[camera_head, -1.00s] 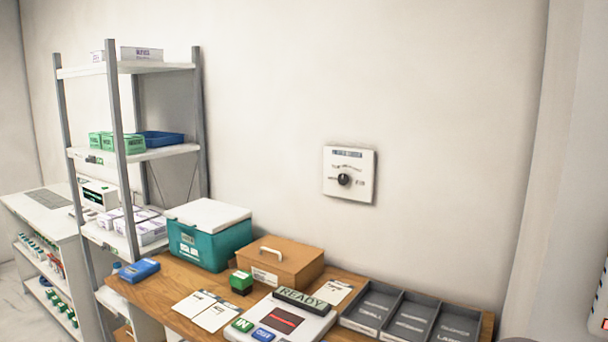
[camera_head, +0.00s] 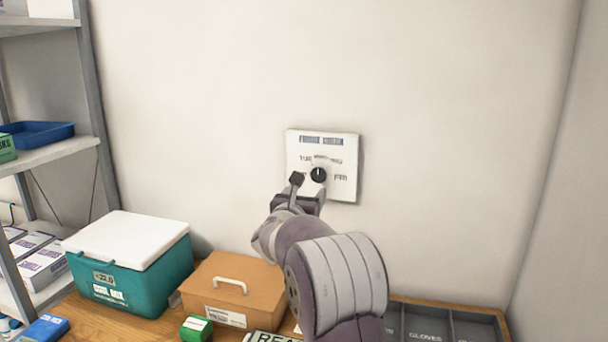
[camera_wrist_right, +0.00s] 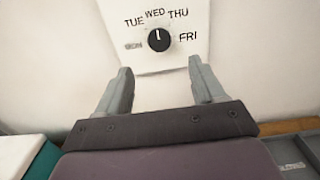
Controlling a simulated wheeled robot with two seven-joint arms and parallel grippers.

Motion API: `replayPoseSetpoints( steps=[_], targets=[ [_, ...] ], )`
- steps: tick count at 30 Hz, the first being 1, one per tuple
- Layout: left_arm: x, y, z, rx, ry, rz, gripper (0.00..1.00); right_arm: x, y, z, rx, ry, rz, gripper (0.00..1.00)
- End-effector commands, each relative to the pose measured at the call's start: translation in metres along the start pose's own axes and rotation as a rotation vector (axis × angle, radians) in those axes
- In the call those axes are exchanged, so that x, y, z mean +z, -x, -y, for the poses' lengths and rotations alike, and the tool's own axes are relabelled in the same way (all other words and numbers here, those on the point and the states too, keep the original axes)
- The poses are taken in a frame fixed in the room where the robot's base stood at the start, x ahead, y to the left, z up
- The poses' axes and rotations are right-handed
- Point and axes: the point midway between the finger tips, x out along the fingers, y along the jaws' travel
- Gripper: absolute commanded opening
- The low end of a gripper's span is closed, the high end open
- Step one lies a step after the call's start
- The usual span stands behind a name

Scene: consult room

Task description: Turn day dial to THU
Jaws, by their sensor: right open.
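The white day dial panel (camera_head: 345,150) is fixed to the wall at the centre of the head view. Its round black knob (camera_head: 318,175) has a white mark. In the right wrist view, the knob (camera_wrist_right: 159,40) has TUE, WED, THU and FRI around it, with a fainter label at left. The mark points about straight up, towards WED. My right gripper (camera_head: 308,190) is in front of the panel's lower part, open and empty. In the right wrist view, its fingers (camera_wrist_right: 160,72) stand apart below the knob and seem not to touch it. My left gripper is out of view.
Below, the wooden table holds a teal cooler with a white lid (camera_head: 130,270), a brown handled box (camera_head: 250,285), a green block (camera_head: 196,328) and a grey divided tray (camera_head: 425,318). A metal shelf (camera_head: 95,110) stands at left. The wall around the panel is clear.

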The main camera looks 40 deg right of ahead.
Motion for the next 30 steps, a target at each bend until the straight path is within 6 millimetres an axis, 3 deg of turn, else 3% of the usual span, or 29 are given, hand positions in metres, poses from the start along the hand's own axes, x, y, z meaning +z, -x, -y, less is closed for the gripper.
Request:
replayPoseSetpoints(
  steps=[9, 13, 18, 27, 28, 30],
  targets=[
    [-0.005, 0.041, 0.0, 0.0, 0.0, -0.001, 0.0, 0.004, -0.074, 0.001, -0.002, -0.003, -0.005, 0.68],
    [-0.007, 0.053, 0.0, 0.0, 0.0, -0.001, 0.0, 0.003, -0.098, 0.001, -0.001, -0.004, -0.004, 0.68],
    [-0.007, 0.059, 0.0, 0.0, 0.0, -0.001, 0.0, 0.0, -0.114, 0.001, -0.001, -0.005, -0.005, 0.68],
    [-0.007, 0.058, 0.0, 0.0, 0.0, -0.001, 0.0, -0.002, -0.116, 0.001, 0.0, -0.006, -0.005, 0.68],
    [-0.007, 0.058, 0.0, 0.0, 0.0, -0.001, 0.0, -0.002, -0.116, 0.001, 0.0, -0.006, -0.005, 0.62],
    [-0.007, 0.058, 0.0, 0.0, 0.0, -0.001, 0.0, -0.002, -0.116, 0.001, 0.0, -0.006, -0.005, 0.39]
  ],
)
